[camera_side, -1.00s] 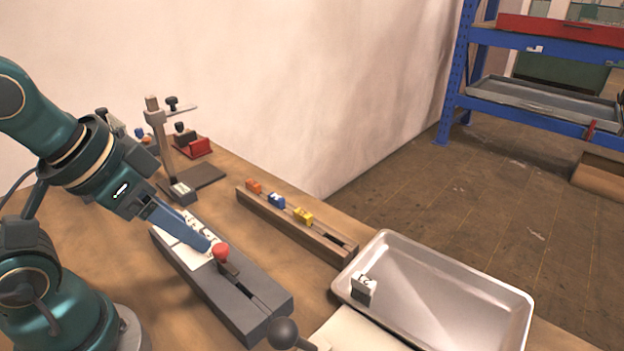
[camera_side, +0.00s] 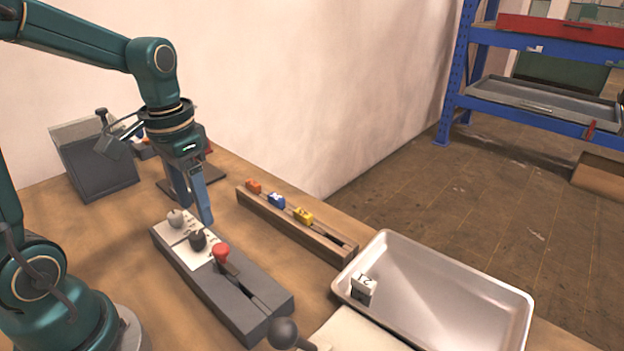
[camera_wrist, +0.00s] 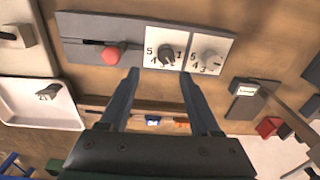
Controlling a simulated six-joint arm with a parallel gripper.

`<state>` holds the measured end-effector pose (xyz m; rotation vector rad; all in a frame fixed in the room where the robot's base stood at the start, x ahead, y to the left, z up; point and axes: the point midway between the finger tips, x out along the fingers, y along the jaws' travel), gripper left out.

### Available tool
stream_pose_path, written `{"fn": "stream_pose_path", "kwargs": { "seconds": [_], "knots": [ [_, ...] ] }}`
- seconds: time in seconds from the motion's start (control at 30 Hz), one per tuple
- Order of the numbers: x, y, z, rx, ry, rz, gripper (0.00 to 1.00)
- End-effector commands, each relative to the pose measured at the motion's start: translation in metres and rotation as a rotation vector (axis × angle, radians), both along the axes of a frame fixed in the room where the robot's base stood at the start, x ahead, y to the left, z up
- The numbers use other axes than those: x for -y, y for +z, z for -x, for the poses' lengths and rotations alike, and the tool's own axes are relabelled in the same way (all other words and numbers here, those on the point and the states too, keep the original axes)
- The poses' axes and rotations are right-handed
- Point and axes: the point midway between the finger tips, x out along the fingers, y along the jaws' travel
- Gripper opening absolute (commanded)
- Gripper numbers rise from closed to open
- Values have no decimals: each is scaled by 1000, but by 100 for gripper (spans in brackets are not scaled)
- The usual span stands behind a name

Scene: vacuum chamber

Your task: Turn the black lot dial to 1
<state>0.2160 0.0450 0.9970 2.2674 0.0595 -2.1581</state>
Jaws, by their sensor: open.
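The black lot dial (camera_side: 197,240) stands on a white numbered plate on a long grey block (camera_side: 248,310). In the wrist view the dial (camera_wrist: 167,54) has 5, 4 and 1 readable around it; I cannot tell surely which number it points to. A light grey dial (camera_side: 176,218) is beside it, also on a numbered plate. A red knob (camera_side: 221,252) on a slotted slider is on its other side. My gripper (camera_side: 196,212) points down with open, empty jaws, above and just off the dials towards the wooden rail. In the wrist view its fingertips (camera_wrist: 160,72) are apart.
The wooden rail (camera_side: 290,226) with orange, blue and yellow sliders lies behind the block. A metal tray (camera_side: 450,300) holds a small block (camera_side: 362,288) marked with digits. A grey bin (camera_side: 95,170) stands at the far left, near a post stand.

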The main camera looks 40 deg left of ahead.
Motion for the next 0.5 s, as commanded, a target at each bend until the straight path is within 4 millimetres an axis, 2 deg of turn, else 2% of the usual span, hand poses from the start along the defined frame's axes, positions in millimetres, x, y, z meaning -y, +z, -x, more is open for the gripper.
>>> {"fn": "stream_pose_path", "kwargs": {
  "seconds": [0.13,0.27,0.5],
  "knots": [
    [-9,-13,3,-49,47,22,64],
    [-10,-23,4,-54,55,24,64],
    [-10,-52,5,-54,53,25,64]
  ]
}}
